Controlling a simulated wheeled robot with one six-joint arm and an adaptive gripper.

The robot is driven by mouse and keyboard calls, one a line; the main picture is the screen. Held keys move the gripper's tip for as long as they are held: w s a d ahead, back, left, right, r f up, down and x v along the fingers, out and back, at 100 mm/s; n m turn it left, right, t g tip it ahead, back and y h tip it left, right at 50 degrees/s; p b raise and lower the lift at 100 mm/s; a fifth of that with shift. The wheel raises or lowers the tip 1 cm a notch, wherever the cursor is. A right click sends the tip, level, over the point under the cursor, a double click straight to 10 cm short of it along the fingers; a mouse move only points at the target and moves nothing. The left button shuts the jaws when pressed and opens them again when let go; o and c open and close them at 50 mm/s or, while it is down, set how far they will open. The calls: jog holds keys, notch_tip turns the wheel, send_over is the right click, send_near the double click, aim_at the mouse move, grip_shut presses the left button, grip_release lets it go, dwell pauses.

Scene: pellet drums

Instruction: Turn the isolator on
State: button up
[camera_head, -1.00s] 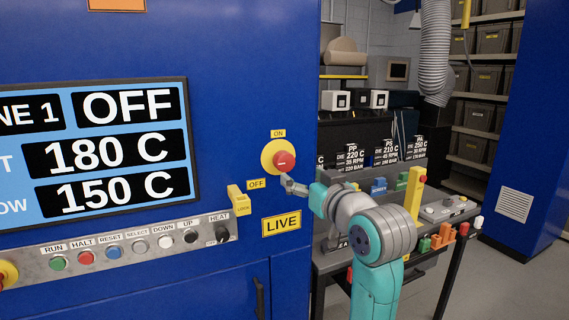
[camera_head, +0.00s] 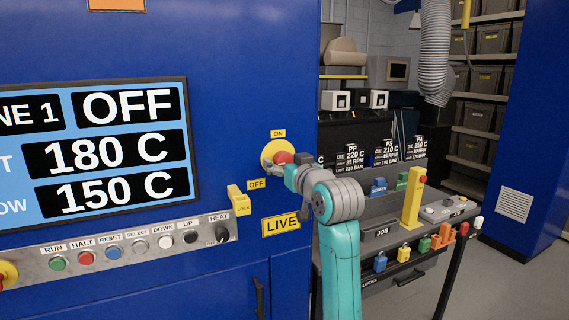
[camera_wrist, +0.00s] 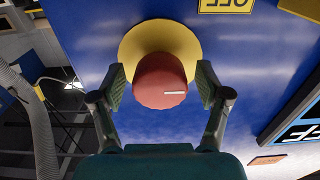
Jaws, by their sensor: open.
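The isolator is a red rotary knob (camera_head: 283,157) on a yellow round plate (camera_head: 267,153), on the blue machine front. A yellow ON label (camera_head: 278,133) is above it and a yellow OFF label (camera_head: 256,184) is at its lower left. My gripper (camera_head: 287,165) is at the knob and partly hides it in the head view. In the wrist view my gripper (camera_wrist: 160,85) is open, with one finger on each side of the red knob (camera_wrist: 158,88).
A screen (camera_head: 95,150) reads OFF, 180 C and 150 C. Below it is a button panel (camera_head: 140,247). A yellow lock piece (camera_head: 239,201) and a LIVE label (camera_head: 281,225) are close to the knob. A bench with coloured locks (camera_head: 400,240) stands at the right.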

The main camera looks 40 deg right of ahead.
jog(key=c, duration=1.2)
jog(key=shift+o, duration=0.2)
jog(key=shift+m, duration=0.3)
jog(key=m, duration=0.3)
jog(key=shift+m, duration=0.3)
jog(key=m, duration=0.4)
jog(key=shift+m, duration=0.3)
jog(key=m, duration=0.4)
jog(key=shift+m, duration=2.5)
